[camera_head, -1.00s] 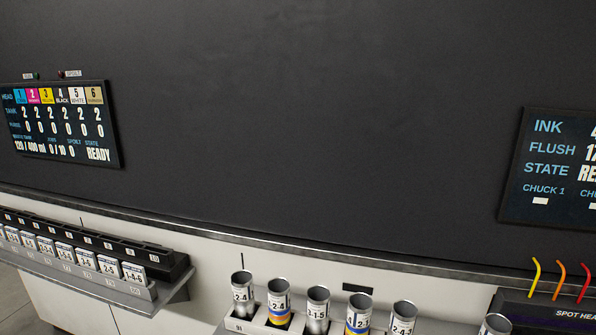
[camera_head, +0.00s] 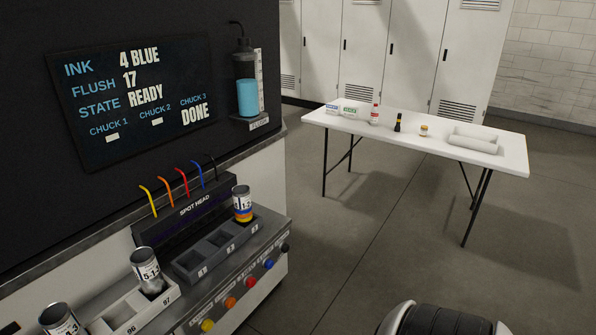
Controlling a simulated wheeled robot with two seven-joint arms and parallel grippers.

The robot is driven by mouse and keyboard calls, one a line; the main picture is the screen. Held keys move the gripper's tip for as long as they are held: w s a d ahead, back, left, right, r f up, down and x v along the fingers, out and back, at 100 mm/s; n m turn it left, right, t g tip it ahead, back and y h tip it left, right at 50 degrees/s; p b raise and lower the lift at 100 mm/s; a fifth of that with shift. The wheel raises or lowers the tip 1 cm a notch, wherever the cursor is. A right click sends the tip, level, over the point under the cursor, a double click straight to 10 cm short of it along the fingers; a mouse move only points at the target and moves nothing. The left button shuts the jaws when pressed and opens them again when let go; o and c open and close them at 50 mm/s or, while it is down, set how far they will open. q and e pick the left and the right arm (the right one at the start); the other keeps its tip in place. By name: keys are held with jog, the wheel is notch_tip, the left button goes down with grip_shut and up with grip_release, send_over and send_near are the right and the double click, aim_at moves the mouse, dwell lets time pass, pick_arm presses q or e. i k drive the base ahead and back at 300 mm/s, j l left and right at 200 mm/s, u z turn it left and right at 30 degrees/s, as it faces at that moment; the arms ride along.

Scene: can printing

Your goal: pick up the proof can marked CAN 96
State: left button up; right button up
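No can shows a readable "CAN 96" mark. A white rack (camera_head: 172,294) at lower left has a printed 96 on its front, by a slot that looks empty. A silver can (camera_head: 146,262) with a white label stands tilted in the slot just beyond. Another silver can (camera_head: 60,318) is cut off at the lower left. A can with a white, blue and yellow wrap (camera_head: 242,206) stands upright in the third chuck of the spot-head station (camera_head: 190,262); the other two chucks look empty. Neither of my grippers is in view.
The wall screen (camera_head: 135,95) reads INK 4 BLUE, FLUSH 17, STATE READY and CHUCK 3 DONE. A flush bottle (camera_head: 247,85) hangs beside it. A white folding table (camera_head: 400,135) with bottles and rolls stands at the right. Open floor (camera_head: 350,265) lies between.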

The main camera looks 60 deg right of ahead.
aim_at(242, 203)
jog(key=z, duration=1.35)
jog(key=i+z, duration=0.35)
jog(key=k, duration=0.1)
